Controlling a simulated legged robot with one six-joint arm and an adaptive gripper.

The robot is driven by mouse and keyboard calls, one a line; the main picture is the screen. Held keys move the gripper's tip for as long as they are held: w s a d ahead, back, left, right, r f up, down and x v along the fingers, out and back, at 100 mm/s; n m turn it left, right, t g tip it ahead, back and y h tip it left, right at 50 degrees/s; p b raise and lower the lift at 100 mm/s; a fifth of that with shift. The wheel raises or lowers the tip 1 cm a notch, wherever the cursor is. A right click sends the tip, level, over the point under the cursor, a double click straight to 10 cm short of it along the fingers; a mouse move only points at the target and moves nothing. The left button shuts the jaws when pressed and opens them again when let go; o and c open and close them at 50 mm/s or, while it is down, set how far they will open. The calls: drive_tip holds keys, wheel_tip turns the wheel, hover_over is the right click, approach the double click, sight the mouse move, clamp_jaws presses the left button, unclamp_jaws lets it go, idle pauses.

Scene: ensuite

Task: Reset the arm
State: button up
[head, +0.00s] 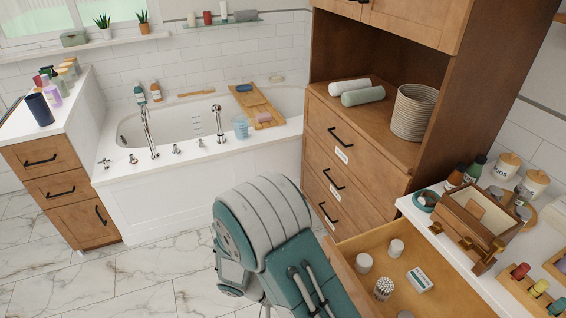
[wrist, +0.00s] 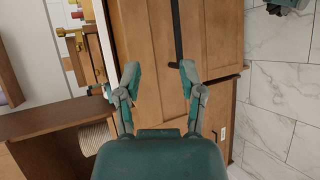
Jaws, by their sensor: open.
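My gripper (wrist: 159,70) shows in the wrist view with its two teal and grey fingers spread apart. Nothing is between them, and brown wooden cabinet fronts (wrist: 148,25) lie beyond. In the head view, my grey and teal arm rises at the lower middle, in front of the marble floor and close to the open drawer. My gripper's fingers cannot be made out in that view.
An open wooden drawer (head: 347,262) holds jars and a small box. The white counter (head: 460,251) above carries a wooden box (head: 478,215) and bottles. A tall wooden cabinet (head: 355,165) stands behind my arm. The bathtub (head: 205,160) is further back; marble floor (head: 120,285) is clear at left.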

drive_tip(key=s+d+r+t+y, duration=0.2)
drive_tip(key=d+r+y, duration=0.1)
drive_tip(key=r, duration=0.6)
drive_tip(key=s+d+r+t+y, duration=0.2)
drive_tip(key=r+y, duration=0.3)
drive_tip(key=r, duration=0.5)
drive_tip(key=s+d+r+t+y, duration=0.3)
drive_tip(key=d+r+t+y, duration=0.1)
drive_tip(key=r, duration=0.5)
drive_tip(key=shift+r+y, duration=0.25)
drive_tip(key=shift+y, duration=0.25)
drive_tip(key=shift+d, duration=0.1)
